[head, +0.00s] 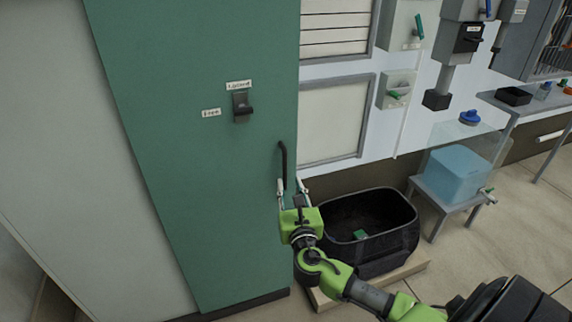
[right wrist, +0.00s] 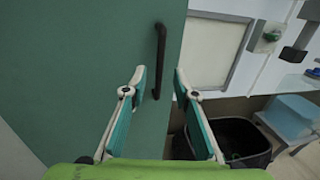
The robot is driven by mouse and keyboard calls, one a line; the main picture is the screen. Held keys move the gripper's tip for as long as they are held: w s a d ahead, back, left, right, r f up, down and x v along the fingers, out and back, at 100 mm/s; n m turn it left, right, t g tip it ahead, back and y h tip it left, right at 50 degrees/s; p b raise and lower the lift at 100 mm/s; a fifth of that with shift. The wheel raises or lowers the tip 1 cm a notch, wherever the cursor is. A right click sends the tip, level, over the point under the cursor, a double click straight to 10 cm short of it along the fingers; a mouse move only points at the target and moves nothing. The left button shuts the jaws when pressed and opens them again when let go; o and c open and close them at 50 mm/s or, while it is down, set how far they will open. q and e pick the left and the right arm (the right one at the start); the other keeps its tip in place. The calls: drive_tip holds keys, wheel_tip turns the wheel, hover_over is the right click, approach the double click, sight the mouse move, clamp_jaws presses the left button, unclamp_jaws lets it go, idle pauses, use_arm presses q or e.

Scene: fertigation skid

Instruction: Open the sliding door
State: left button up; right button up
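The green sliding door (head: 190,150) fills the left middle of the head view. Its black vertical bar handle (head: 283,165) is near the door's right edge; the handle also shows in the right wrist view (right wrist: 159,60). My right gripper (head: 292,186) is open at the handle's lower end. In the right wrist view my right gripper's fingertips (right wrist: 159,74) appear on either side of the lower handle, with gaps on both sides. I cannot tell whether the handle is deep between them. A dark latch (head: 242,106) with small labels sits on the door, up and left of the handle. My left gripper is out of view.
A black tub (head: 395,243) stands on a low pale platform (head: 415,266) right of the door. A blue tank (head: 455,174) sits on a small stand farther right. Wall panels and switch boxes (head: 397,88) are behind. The floor at far right is clear.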

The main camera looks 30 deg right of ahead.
sight(285, 165)
drive_tip(key=x, duration=1.1)
drive_tip(key=shift+d+f, duration=0.1)
drive_tip(key=shift+f, duration=0.1)
clamp_jaws()
